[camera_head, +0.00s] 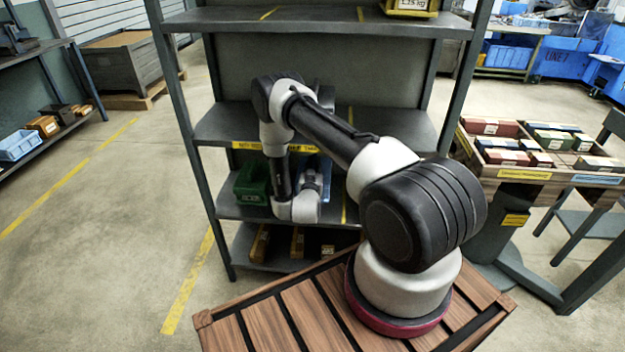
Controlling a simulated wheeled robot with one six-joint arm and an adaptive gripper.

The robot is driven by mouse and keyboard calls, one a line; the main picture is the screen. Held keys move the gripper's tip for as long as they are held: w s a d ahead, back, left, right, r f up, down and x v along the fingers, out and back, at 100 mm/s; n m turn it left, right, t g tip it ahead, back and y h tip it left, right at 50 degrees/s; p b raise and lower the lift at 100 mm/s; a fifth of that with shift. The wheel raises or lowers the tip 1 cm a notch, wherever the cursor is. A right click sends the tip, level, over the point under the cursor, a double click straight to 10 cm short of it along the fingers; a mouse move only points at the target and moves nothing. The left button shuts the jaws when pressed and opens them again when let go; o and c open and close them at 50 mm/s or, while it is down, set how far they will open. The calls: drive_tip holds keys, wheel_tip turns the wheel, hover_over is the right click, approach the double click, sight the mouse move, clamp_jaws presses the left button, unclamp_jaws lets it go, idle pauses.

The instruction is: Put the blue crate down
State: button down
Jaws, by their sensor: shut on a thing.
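A blue crate (326,181) shows as a narrow strip in the middle bay of the grey shelf rack, right of centre. My wrist and arm hide most of it. My gripper (314,176) reaches into this bay and is shut on the blue crate; its fingertips are largely hidden. I cannot tell whether the crate touches the shelf board (232,208) under it. A green crate (252,184) stands on the same board, left of my wrist.
Another shelf board (215,124) is close above my gripper. Brown boxes (297,243) stand on the bottom level. Rack posts (190,140) bound the bay. A tray of boxes (510,172) stands at right. Another blue crate (16,146) sits on the left shelf.

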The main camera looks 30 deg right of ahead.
drive_tip(key=shift+f, duration=2.4)
drive_tip(key=c, duration=1.4)
unclamp_jaws()
drive_tip(key=shift+f, duration=0.15)
drive_tip(key=shift+s+a, duration=0.15)
drive_tip(key=shift+s, duration=0.05)
drive_tip(key=v, duration=1.1)
drive_tip(key=shift+s+a, duration=0.2)
